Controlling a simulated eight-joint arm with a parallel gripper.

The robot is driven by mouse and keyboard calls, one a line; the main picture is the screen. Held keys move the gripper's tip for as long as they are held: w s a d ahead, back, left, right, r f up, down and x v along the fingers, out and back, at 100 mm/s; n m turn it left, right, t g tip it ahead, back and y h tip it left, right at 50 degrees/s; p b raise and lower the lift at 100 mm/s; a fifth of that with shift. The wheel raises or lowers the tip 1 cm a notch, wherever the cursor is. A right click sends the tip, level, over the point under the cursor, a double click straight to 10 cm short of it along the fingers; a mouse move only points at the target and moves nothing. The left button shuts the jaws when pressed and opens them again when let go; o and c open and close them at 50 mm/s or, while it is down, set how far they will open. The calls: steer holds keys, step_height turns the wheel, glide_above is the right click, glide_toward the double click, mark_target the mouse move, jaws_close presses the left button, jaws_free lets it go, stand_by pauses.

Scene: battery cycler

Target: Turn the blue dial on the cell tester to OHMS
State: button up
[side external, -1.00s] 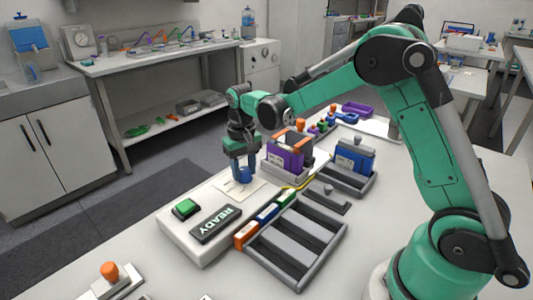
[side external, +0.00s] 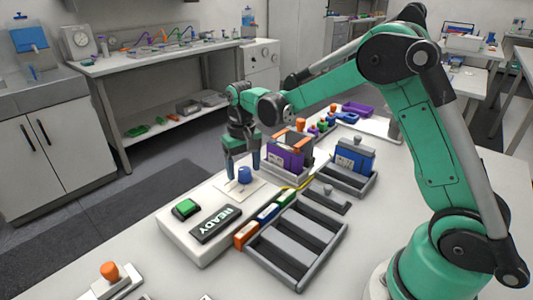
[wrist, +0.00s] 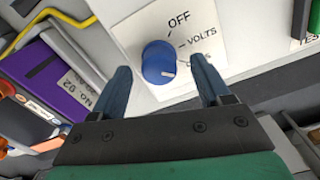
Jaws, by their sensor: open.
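The blue dial (side external: 245,174) stands on a white label plate (side external: 256,190) on the cell tester (side external: 172,228). In the wrist view the dial (wrist: 158,58) shows a white mark on its lower right edge, toward the lowest label. OFF and VOLTS are readable there; the lowest word, apparently OHMS (wrist: 200,60), is partly hidden by a finger. The mark's exact alignment is hard to tell. My gripper (side external: 243,165) is open and empty just above the dial. In the wrist view my gripper (wrist: 160,68) has one finger on each side of it, apart from it.
A green button (side external: 185,207) and a READY display (side external: 215,225) sit on the tester's near side. A purple battery pack (side external: 285,157) stands close to the right of my gripper, with a yellow cable (side external: 300,184) nearby. An empty slotted tray (side external: 318,262) lies at the front.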

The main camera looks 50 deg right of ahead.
mark_target(245, 170)
steer(key=shift+r, duration=2.55)
steer(key=shift+s+a+r, duration=0.1)
steer(key=shift+s+r, duration=0.15)
steer(key=shift+r, duration=0.05)
steer(key=s+a+r+n+t, duration=0.1)
steer(key=s+a+t, duration=0.1)
steer(key=s, duration=0.4)
steer(key=s+a+r+n+t, duration=0.1)
steer(key=s+a+n+t, duration=0.1)
steer(key=s+t, duration=0.3)
steer(key=shift+s+r, duration=0.4)
steer(key=shift+s, duration=0.55)
